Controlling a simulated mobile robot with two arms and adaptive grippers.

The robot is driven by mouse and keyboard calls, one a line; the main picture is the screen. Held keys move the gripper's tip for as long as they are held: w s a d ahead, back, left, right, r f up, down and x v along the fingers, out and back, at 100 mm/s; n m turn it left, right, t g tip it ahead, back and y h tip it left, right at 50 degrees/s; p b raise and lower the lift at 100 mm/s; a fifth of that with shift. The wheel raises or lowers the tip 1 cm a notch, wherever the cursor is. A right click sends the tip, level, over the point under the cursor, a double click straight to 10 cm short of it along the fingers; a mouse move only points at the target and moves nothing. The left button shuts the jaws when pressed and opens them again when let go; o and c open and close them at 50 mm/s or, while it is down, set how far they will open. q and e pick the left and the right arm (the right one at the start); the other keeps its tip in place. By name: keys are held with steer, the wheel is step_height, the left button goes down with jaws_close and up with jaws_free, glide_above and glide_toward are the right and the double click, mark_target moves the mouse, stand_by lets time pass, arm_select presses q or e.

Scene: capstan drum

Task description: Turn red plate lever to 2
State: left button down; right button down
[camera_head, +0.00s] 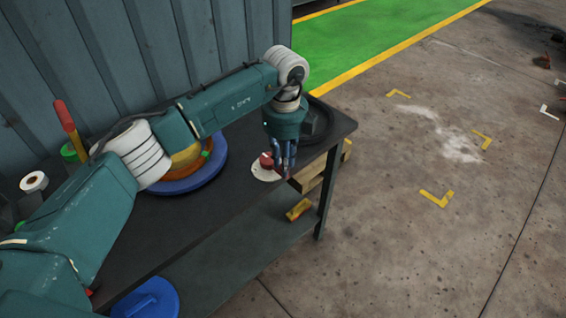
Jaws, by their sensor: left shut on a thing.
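The red plate lever (266,160) stands on a pale round plate (262,175) near the right front part of the dark table. A red knob-like part of it shows. My left gripper (286,170) points down at the lever's right side, shut on part of it. The fingers hide that part of the lever. Any numbers on the plate are too small to read. My right gripper is not in view.
On the dark table (222,200) are a blue and orange round drum (205,172), a black round thing (318,118) and a white tape roll (34,181). A red-handled lever (64,115) stands at the left. A blue disc (147,300) sits low in front. Floor at right is open.

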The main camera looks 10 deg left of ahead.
arm_select(q)
steer(key=shift+w+r, duration=0.1)
steer(key=c, duration=1.5)
jaws_free()
steer(key=shift+c, duration=0.2)
step_height(320, 180, up, 12)
